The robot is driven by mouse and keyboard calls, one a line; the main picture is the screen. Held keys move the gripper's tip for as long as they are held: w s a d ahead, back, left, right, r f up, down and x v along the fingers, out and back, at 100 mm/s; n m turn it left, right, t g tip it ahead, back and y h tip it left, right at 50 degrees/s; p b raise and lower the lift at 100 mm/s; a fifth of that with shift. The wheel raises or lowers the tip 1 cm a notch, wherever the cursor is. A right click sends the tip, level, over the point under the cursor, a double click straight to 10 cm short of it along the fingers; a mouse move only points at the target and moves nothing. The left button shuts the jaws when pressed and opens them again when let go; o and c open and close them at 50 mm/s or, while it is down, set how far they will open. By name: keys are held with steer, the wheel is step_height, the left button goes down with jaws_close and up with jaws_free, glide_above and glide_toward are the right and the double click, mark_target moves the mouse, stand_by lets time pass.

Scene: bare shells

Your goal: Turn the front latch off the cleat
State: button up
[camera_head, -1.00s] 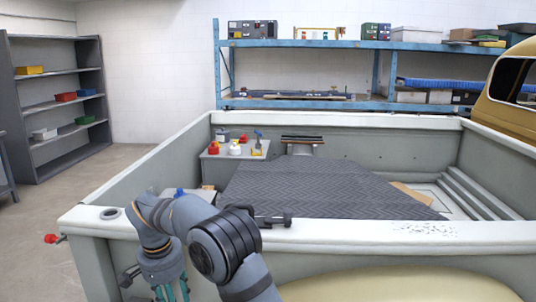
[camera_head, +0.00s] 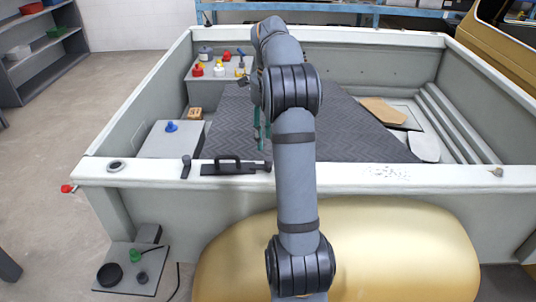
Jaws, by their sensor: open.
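A black handle on a flat dark plate (camera_head: 232,169) lies on the near white rail of the truck bed; it looks like the front latch, but I cannot be sure. A small dark upright piece (camera_head: 186,166) stands just left of it, apart from it. I cannot tell which part is the cleat. My gripper (camera_head: 262,132) points down over the dark ribbed mat, beyond the near rail and slightly right of the handle. Its green fingers show partly behind my arm and are open, with nothing seen between them.
The near rail (camera_head: 330,176) carries a round dark ring (camera_head: 115,166) at left. Inside the bed stand a grey box with a blue knob (camera_head: 171,127) and a shelf with small coloured items (camera_head: 219,70). A low plate with a green knob (camera_head: 135,256) sits outside, near left.

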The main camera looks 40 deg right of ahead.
step_height(320, 180, down, 7)
steer(key=shift+w+f, duration=0.1)
steer(key=shift+w, duration=0.05)
steer(key=shift+c, duration=0.9)
steer(key=c, duration=0.8)
jaws_close()
